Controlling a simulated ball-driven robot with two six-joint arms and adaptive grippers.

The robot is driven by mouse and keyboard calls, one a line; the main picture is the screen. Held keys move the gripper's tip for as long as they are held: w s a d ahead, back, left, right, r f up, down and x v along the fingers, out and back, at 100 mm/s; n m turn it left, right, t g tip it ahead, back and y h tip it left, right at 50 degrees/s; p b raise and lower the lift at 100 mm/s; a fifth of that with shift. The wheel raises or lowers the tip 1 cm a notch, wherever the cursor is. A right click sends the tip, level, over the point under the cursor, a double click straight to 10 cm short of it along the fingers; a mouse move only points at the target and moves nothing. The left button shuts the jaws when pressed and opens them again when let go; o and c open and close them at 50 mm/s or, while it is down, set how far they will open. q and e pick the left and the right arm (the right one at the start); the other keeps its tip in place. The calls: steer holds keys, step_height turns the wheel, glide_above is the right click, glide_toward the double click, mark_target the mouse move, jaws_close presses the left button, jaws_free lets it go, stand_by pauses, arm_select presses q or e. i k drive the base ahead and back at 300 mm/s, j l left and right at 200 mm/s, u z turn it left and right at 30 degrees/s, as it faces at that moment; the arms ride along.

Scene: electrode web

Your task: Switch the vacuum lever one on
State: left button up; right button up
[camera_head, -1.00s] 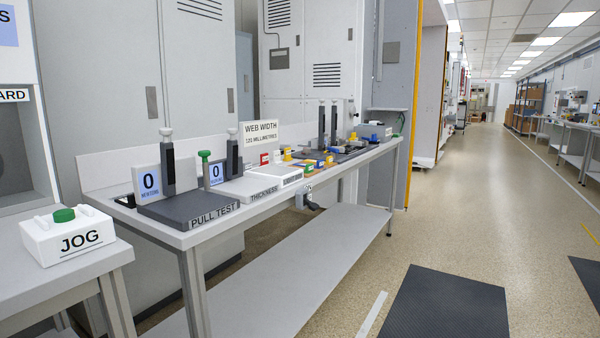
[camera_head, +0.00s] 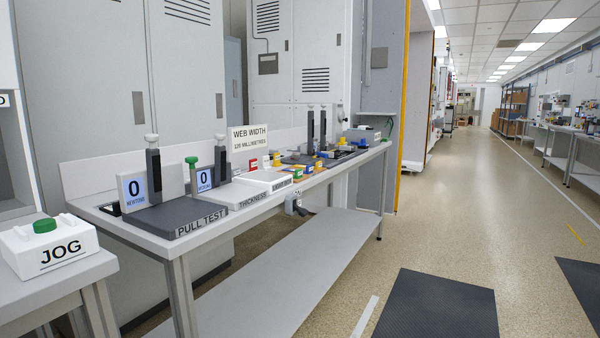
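No lever marked as vacuum lever one can be made out in the head view. A long grey workbench (camera_head: 262,207) runs away from me along the cabinets. On it stand the dark pull test stand (camera_head: 172,217), a thickness gauge block (camera_head: 228,194) and several small coloured items too small to identify. A grey device with a dark handle (camera_head: 297,204) hangs under the bench's front edge; I cannot tell what it is. Neither of my grippers is in view.
A white JOG box (camera_head: 65,258) with a green button sits on a side table at the left. A WEB WIDTH sign (camera_head: 248,139) stands on the bench. Dark mats (camera_head: 437,305) lie on the floor. The aisle (camera_head: 470,190) at the right is clear.

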mark_target(322, 156)
steer(key=i+l+z, duration=0.1)
steer(key=z, duration=0.25)
steer(key=i+z, duration=0.65)
steer(key=i+j, duration=0.1)
steer(key=i, duration=0.3)
steer(key=i+j+z, duration=0.15)
steer(key=i, duration=0.25)
steer(key=i+j, duration=0.15)
steer(key=i, duration=0.25)
steer(key=l+z, duration=0.05)
